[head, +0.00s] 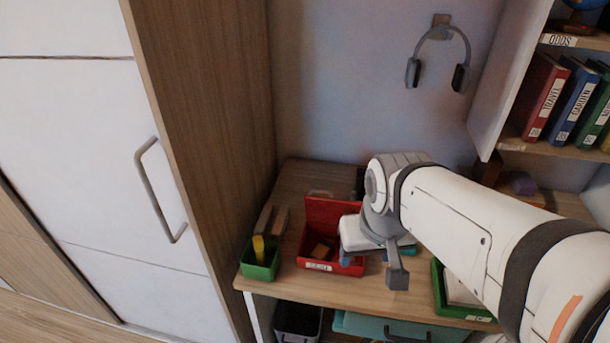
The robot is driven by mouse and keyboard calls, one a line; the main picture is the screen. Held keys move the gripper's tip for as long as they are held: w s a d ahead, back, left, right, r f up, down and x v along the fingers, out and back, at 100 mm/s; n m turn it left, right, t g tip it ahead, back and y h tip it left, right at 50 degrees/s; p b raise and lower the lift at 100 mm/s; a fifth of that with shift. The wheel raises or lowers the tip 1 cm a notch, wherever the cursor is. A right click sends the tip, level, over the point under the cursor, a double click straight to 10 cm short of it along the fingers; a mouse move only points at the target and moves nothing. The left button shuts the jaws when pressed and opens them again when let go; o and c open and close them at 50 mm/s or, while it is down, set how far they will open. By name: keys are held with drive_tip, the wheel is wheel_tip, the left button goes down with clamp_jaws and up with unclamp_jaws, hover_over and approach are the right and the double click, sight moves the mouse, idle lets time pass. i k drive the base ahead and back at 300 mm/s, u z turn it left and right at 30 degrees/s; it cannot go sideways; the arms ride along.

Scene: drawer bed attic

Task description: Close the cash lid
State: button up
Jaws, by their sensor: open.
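The red cash box (331,268) sits on the wooden desk, with a white label on its front. Its red lid (322,212) stands raised at the back, so the box is open. A small brown thing (322,250) lies inside. My gripper (376,270) is open at the right side of the box. One dark finger shows clearly to the right of the box; the other is hard to make out. The gripper and arm cover the box's right end and part of the lid. I cannot tell whether the gripper touches the box.
A green bin (260,268) with a yellow thing in it stands left of the box. A green tray (439,290) stands to the right, partly behind my arm. The tall wooden cabinet side (205,150) borders the desk on the left. Bare desk (300,180) shows behind the lid.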

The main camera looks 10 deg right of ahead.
sight(330, 211)
drive_tip(key=z, duration=0.05)
drive_tip(key=k, duration=1.15)
drive_tip(key=u, duration=0.4)
drive_tip(key=i, duration=1.5)
drive_tip(key=z, duration=0.55)
